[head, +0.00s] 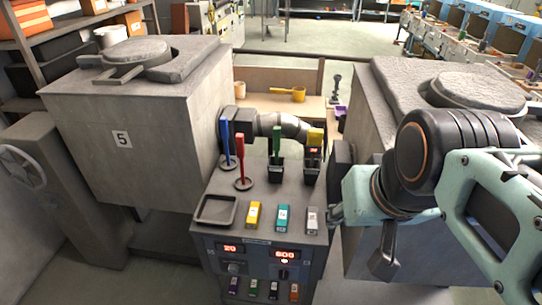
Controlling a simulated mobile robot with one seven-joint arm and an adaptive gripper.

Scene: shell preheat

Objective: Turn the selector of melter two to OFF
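A grey console (262,190) stands between two large grey box-shaped units. Its front panel carries two lit red displays, one reading 20 (231,248) and one reading 600 (285,254). A dark knob (233,268) sits below the left display and another dark knob (283,273) below the right one. Their labels and pointer directions are too small to read, so I cannot tell which is melter two's selector. My gripper (383,258) is right of the console, apart from both knobs. One dark finger-like part points down; the rest is hidden by my arm, and its opening cannot be seen.
The left unit (150,150) bears a 5; the right unit (375,110) is partly behind my arm. Upright blue (225,145), red (241,155) and green (277,145) tools stand on the console top, with an empty tray (216,221) and small coloured blocks. Floor shows below left.

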